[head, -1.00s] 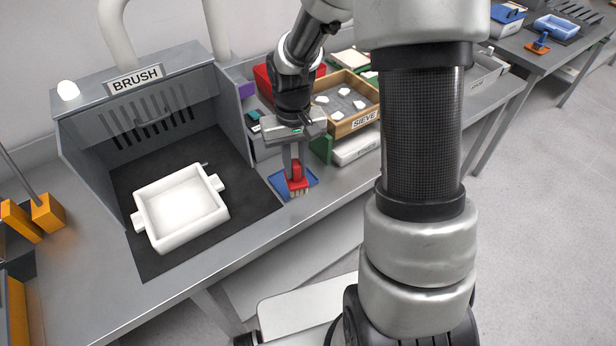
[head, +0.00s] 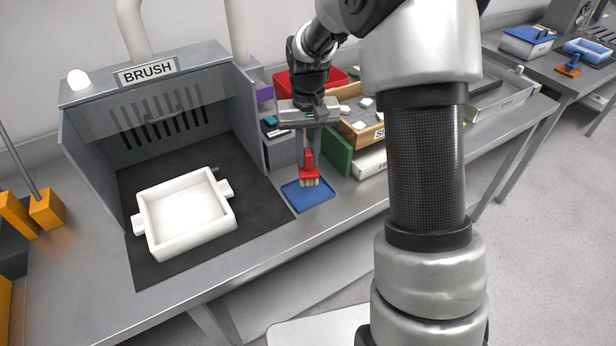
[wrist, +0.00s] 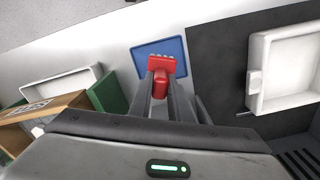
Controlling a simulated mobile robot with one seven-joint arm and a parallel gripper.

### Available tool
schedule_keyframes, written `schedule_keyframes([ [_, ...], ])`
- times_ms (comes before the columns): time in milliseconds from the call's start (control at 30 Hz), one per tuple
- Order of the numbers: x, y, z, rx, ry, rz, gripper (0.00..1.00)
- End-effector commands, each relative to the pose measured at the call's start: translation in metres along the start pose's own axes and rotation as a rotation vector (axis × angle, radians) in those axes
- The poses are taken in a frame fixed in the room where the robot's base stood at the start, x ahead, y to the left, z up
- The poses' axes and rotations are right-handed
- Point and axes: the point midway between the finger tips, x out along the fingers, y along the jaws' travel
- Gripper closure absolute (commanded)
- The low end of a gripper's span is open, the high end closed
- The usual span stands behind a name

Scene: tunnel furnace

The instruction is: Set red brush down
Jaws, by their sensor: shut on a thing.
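The red brush (head: 309,170) has a red body and pale bristles that point down. My gripper (head: 308,154) is shut on its handle and holds it upright. The blue mat (head: 311,197) lies flat on the bench below. The brush is over the back part of this mat in the head view; I cannot tell whether the bristles touch it. In the wrist view, the brush (wrist: 161,68) sits between the fingers of my gripper (wrist: 160,88), with the blue mat (wrist: 176,48) behind it.
A white tray (head: 187,214) sits on the black surface of the booth labelled BRUSH (head: 147,75), left of the mat. A green block (head: 338,153) and a wooden sieve box (head: 366,136) stand to the right. A red bin (head: 290,81) is behind. The bench front is clear.

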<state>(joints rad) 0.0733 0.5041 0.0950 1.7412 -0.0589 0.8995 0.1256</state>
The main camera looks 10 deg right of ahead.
Motion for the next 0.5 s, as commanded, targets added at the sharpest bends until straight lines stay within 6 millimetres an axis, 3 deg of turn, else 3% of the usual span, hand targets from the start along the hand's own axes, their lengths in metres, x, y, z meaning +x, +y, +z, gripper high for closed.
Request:
schedule_keyframes([
  [500, 0.051, 0.000, 0.000, 0.000, 0.000, 0.000, 1.00],
])
